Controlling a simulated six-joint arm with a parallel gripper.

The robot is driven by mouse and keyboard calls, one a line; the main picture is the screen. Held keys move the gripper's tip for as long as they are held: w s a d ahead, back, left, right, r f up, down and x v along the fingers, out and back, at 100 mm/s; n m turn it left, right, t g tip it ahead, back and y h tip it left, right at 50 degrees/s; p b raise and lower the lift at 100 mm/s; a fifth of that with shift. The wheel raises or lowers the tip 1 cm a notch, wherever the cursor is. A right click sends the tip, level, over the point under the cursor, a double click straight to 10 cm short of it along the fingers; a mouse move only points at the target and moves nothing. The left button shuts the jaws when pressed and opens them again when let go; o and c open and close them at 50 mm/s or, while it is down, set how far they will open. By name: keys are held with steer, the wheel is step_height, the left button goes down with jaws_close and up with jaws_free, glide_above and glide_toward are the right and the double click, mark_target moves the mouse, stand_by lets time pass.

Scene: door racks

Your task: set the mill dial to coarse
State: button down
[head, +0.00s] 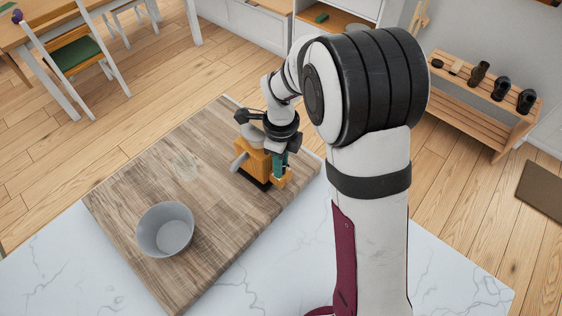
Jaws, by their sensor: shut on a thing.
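The mill (251,158) is an orange machine with a dark base, standing near the far right edge of the wooden board. My gripper (283,160) reaches down over the mill's right side, and its jaws are shut on a part there. A teal piece (280,163) shows between the jaws and the orange body. The gripped part is small and mostly covered by my gripper, so I cannot tell for certain that it is the dial. No dial marks or setting can be read in this view.
A grey bowl (165,229) stands on the wooden board (215,215), left of the mill. The board lies on a white marble counter (60,260). The middle of the board is clear.

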steer(key=c, duration=0.7)
jaws_free()
step_height(320, 180, up, 16)
steer(key=shift+f, duration=0.1)
